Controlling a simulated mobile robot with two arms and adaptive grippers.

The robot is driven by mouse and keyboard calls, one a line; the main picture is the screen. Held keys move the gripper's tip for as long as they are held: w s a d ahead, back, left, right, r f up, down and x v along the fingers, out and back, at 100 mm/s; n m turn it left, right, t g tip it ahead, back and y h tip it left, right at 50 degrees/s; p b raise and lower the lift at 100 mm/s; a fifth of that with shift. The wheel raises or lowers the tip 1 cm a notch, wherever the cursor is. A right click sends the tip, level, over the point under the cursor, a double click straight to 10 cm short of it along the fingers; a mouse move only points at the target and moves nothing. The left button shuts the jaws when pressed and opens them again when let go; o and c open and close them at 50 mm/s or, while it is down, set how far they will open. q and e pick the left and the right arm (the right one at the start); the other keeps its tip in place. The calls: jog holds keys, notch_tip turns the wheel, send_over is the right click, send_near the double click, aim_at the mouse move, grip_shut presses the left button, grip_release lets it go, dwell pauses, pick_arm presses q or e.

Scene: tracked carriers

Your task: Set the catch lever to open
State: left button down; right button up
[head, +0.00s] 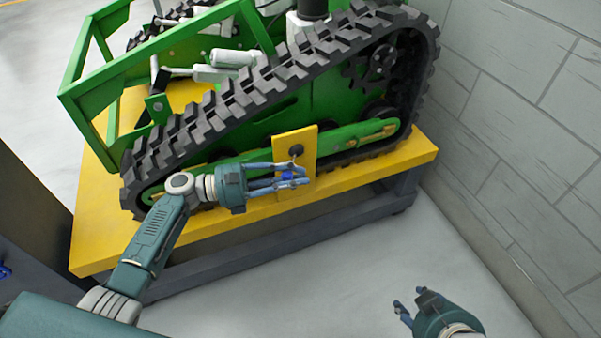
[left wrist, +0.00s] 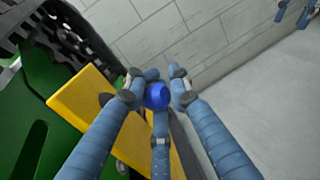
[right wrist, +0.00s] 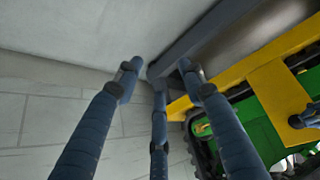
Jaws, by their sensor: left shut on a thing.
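The catch lever's blue knob (head: 288,176) shows at the front of a yellow plate (head: 295,139) on the side of the green tracked carrier (head: 342,138). A dark round pivot (head: 296,151) sits on the plate just above the knob. My left gripper (head: 296,177) is shut on the blue knob. In the left wrist view the knob (left wrist: 157,96) sits between the fingers, beside the yellow plate (left wrist: 84,97). The lever's shaft is mostly hidden by the fingers. My right gripper (head: 402,308) is open and empty, low at the right, apart from the carrier.
The carrier stands on a yellow-topped bench (head: 93,232) with a dark frame. Its black track (head: 232,102) runs just above my left gripper. A grey block wall (head: 510,120) closes off the right side. Grey floor (head: 330,270) is clear in front of the bench.

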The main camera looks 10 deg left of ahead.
pick_arm(q)
jog(key=shift+a+f, duration=0.35)
jog(key=shift+f, duration=0.05)
pick_arm(e)
jog(key=shift+s+d+f+g, duration=0.25)
jog(key=shift+s+f+g, duration=0.05)
jog(key=shift+s, duration=0.2)
pick_arm(q)
jog(key=c, duration=2)
grip_release()
jog(key=o, duration=0.4)
jog(key=shift+s+a, duration=0.1)
jog(key=shift+a, duration=0.1)
jog(key=shift+o, duration=0.6)
jog(key=shift+a+r, duration=0.1)
jog(key=shift+a, duration=0.05)
pick_arm(e)
jog(key=shift+a, duration=0.25)
pick_arm(q)
jog(key=shift+r, duration=0.1)
